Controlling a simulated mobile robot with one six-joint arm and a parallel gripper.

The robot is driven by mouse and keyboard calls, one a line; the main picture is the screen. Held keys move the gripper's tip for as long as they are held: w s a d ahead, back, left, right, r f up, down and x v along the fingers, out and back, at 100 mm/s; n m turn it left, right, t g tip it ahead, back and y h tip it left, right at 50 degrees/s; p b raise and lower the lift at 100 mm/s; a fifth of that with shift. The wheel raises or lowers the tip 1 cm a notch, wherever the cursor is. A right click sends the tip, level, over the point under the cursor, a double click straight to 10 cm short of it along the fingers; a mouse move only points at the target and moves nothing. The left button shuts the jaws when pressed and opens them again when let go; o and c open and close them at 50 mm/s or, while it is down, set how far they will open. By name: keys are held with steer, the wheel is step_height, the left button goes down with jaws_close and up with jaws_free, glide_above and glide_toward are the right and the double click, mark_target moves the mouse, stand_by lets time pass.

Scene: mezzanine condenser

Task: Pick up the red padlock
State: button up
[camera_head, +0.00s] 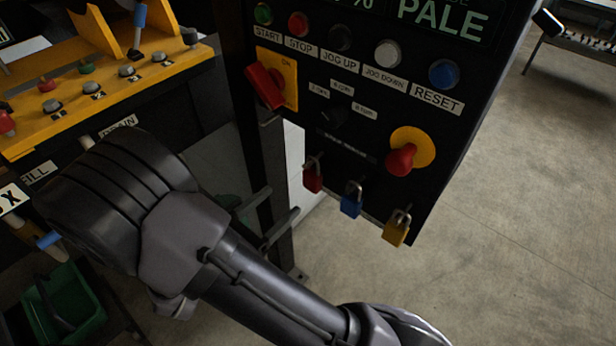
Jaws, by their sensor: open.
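The red padlock (313,178) hangs by its shackle at the lower left edge of the black control panel (335,215). It is the leftmost of three padlocks. My gripper (283,199) shows partly behind my arm, with two dark, parallel fingers pointing up and right. The fingers are open and apart, to the left of and slightly below the red padlock, with nothing seen between them. The gripper's base is hidden by my arm.
A blue padlock (351,201) and a yellow padlock (396,228) hang to the right of the red one. Above them are a red rotary switch (264,86) and a red emergency knob (401,160). A yellow console (110,75) stands at left.

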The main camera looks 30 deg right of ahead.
mark_target(309, 179)
steer(key=b+x, duration=0.1)
steer(key=x, duration=0.3)
steer(key=b+x, duration=0.1)
steer(key=x, duration=0.2)
steer(key=b+x, duration=0.1)
steer(key=x, duration=0.3)
steer(key=shift+d+f, duration=0.35)
steer(key=shift+d, duration=0.05)
steer(key=shift+a, duration=0.1)
steer(key=shift+c, duration=0.3)
jaws_close()
